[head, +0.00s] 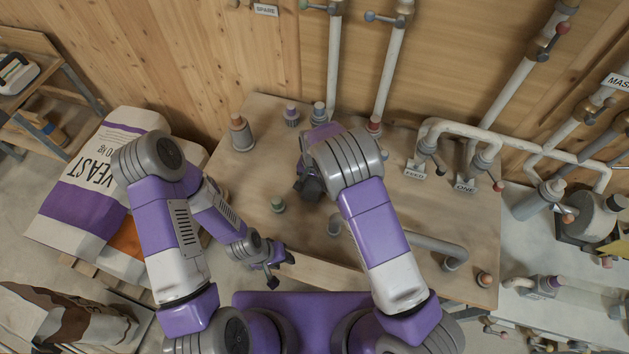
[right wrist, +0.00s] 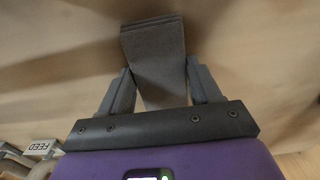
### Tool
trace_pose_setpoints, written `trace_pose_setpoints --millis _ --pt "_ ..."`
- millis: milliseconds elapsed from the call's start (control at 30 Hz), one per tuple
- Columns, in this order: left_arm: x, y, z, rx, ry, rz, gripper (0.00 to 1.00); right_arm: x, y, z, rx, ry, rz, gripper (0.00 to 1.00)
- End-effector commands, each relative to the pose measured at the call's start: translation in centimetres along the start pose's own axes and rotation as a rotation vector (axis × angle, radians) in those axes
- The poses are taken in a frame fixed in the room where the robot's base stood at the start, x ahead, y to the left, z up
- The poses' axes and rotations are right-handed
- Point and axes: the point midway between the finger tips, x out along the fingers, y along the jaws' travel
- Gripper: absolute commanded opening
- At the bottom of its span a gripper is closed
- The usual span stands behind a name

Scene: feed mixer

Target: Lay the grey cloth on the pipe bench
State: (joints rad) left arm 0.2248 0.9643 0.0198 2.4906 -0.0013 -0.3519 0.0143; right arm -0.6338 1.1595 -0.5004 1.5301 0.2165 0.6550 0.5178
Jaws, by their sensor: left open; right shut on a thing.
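The grey cloth (right wrist: 152,45) is a folded strip in the right wrist view. It sits between the fingers of my right gripper (right wrist: 160,82), which is shut on it, and sticks out past the fingertips. In the head view my right gripper (head: 307,188) is over the left-middle part of the pipe bench (head: 400,215), and I cannot clearly tell the cloth from the dark gripper there. Whether the cloth touches the bench top is unclear. My left gripper (head: 281,268) is open and empty near the bench's front-left edge.
A yeast sack (head: 90,185) lies at the left.

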Motion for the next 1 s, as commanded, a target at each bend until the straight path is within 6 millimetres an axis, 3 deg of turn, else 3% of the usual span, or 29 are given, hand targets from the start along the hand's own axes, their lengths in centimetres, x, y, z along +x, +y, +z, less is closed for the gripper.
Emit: trace_pose_setpoints --millis 167,200,333,733,1000 --pt "0.4 -0.1 0.0 0.000 0.000 0.000 0.43 0.5 0.0 0.0 0.000 0.000 0.000 0.33" --pt "0.3 -0.1 0.0 0.000 0.000 0.000 0.43 0.3 0.0 0.0 0.000 0.000 0.000 0.69" --pt "0.3 -0.1 0.0 0.000 0.000 0.000 0.43 0.3 0.0 0.0 0.000 0.000 0.000 0.88" --pt "-0.1 0.0 0.0 0.000 0.000 0.000 0.43 -0.5 -0.1 0.0 0.000 0.001 -0.001 0.88" --pt "-0.2 0.1 0.0 0.000 0.000 0.000 0.43 -6.0 -0.1 -0.1 0.000 0.004 -0.005 0.88"
